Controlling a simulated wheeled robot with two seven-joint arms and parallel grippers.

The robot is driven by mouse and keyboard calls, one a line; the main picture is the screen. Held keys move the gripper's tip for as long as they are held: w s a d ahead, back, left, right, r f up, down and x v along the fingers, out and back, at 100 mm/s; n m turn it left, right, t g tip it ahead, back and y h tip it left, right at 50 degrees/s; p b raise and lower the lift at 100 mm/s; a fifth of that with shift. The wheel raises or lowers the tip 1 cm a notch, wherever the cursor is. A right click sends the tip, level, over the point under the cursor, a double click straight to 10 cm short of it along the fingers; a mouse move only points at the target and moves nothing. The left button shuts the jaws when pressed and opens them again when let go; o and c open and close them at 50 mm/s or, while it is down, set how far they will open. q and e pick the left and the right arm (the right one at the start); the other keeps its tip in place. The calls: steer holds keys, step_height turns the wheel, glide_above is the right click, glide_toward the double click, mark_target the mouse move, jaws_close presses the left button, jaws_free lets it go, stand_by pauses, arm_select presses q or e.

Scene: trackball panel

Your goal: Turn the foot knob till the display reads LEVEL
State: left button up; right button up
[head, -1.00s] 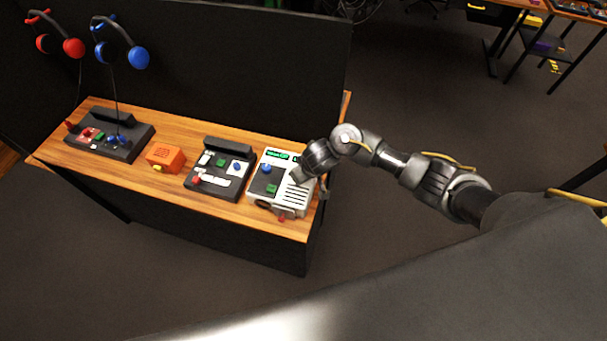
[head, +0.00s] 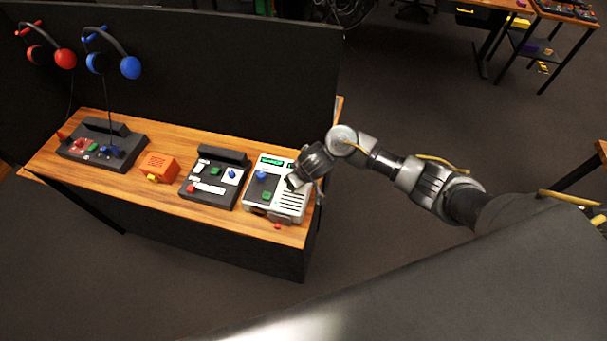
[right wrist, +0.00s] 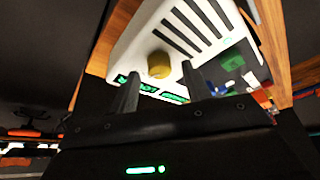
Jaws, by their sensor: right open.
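A pale grey panel box (head: 290,207) stands at the right end of the wooden bench, with a small green-lit display (head: 271,161) whose text is too small to read. In the right wrist view the box (right wrist: 140,42) shows dark slots, a round gold knob (right wrist: 159,65), probably the foot knob, and green lit displays (right wrist: 165,95) whose text I cannot read. My right gripper (head: 297,184) is over the right part of the box. In the wrist view its open fingers (right wrist: 160,72) stand either side of the knob's line of sight; contact cannot be told. My left gripper is not in view.
A blue knob (head: 262,175) and green button (head: 266,195) are on the box. A dark panel (head: 214,182), an orange box (head: 159,166) and another dark panel (head: 132,150) stand to the left. A black partition (head: 230,75) rises behind, with red and blue headsets hanging on it.

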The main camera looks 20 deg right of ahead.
steer(key=v, duration=0.5)
steer(key=shift+w, duration=0.3)
steer(key=shift+s+v, duration=0.1)
steer(key=shift+v, duration=1.15)
steer(key=shift+s+v, duration=0.15)
steer(key=shift+v, duration=1.05)
steer(key=shift+f, duration=0.1)
